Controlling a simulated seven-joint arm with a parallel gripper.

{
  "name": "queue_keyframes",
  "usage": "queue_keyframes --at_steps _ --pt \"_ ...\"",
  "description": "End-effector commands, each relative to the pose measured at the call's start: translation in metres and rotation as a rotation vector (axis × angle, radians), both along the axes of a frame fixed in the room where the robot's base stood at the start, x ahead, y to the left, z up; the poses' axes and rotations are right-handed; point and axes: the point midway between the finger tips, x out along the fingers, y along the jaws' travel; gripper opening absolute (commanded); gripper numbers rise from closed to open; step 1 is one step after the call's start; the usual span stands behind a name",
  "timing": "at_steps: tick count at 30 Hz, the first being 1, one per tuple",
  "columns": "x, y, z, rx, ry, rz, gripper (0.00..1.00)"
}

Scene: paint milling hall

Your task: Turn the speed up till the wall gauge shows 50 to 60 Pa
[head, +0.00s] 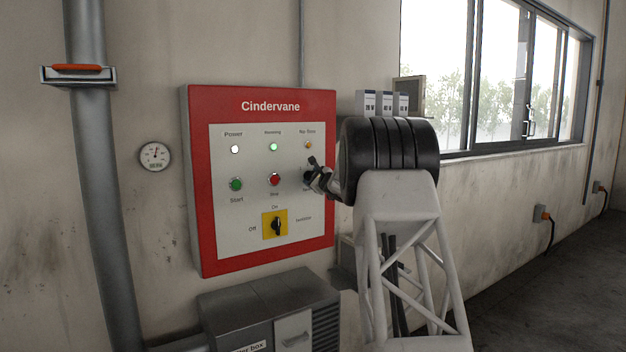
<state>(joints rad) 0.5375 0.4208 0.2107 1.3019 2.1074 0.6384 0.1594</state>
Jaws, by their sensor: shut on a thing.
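The wall gauge (155,156) is a small round white dial left of the red-framed Cindervane panel (262,98). Its dark needle points roughly upward; the numbers are too small to read. My gripper (312,174) is at the right side of the panel, shut on a dark knob in the row with the green Start button (236,184) and the red Stop button (275,180). The gripper hides most of this knob and its label. I take it for the speed knob, but cannot read its setting.
A black rotary switch (278,225) on a yellow plate sits below the buttons. White, green and amber lamps show above. A grey box (265,300) stands under the panel. A grey duct (92,150) with an orange-handled damper (77,67) runs at left.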

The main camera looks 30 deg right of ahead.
Motion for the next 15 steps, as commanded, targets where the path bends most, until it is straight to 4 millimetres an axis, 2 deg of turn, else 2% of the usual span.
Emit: queue_keyframes --at_steps 10,11,15 --pt "0.0 0.0 -0.0006 0.005 0.0 0.0 0.36" --pt "0.0 0.0 -0.0006 0.005 0.0 0.0 0.61" --pt "0.0 -0.0001 -0.0005 0.005 0.0 0.0 0.82"
